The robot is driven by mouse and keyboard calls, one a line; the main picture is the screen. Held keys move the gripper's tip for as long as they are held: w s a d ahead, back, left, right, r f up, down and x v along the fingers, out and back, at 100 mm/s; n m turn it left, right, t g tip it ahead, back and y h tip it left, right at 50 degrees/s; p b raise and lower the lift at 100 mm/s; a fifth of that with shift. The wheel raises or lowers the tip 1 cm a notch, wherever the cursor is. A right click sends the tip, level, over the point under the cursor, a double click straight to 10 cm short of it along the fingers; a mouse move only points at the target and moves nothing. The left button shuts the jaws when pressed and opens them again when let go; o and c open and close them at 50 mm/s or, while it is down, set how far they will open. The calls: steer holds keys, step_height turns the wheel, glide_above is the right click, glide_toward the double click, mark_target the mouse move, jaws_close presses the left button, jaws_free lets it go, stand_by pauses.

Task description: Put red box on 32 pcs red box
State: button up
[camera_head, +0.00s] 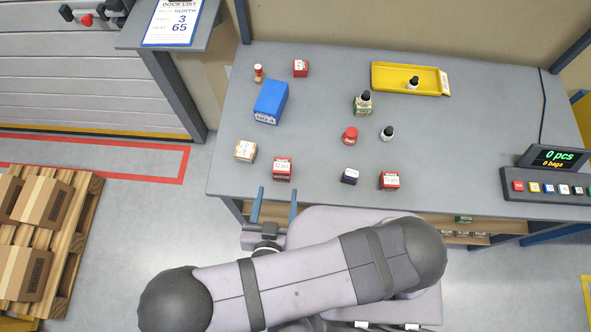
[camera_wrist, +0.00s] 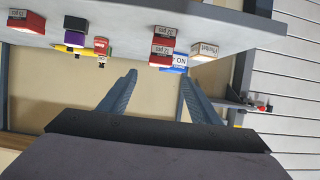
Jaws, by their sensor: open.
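Red boxes with white labels stand on the grey table: one at the front left (camera_head: 282,170), one at the front right (camera_head: 389,181) and one at the back left (camera_head: 300,69). The front-left one looks taller, like two red boxes stacked; the wrist view shows two labelled red faces there (camera_wrist: 162,47). The front-right red box also shows in the wrist view (camera_wrist: 20,20). My gripper (camera_head: 275,194) is open and empty, off the table's front edge, before the front-left red box. Its fingers also show in the wrist view (camera_wrist: 158,75).
A blue box (camera_head: 270,102), a tan box (camera_head: 245,151), a purple-black box (camera_head: 349,176), a red jar (camera_head: 350,135), bottles (camera_head: 388,133) and a yellow tray (camera_head: 405,90) share the table (camera_head: 460,150). A display (camera_head: 553,157) reads 0 pcs. The table's middle has free room.

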steer(key=w+a+m+g+y, duration=0.1)
steer(key=w+a+m+g, duration=0.1)
steer(key=w+a+g, duration=0.5)
steer(key=w+d+r+n+g+y, duration=0.1)
steer(key=w+d+r+g+y, duration=0.1)
steer(key=w+d+r+g, duration=0.3)
steer(key=s+d+r+h, duration=0.1)
steer(key=s+d+r, duration=0.1)
steer(key=d, duration=0.6)
steer(key=s+d+r+g+h, duration=0.1)
steer(key=d+r, duration=0.3)
steer(key=d, duration=0.4)
steer(key=s+d+r+n+h, duration=0.1)
steer(key=d+r, duration=0.3)
steer(key=d, duration=0.4)
steer(key=shift+s+g, duration=0.3)
steer(key=shift+s, duration=0.6)
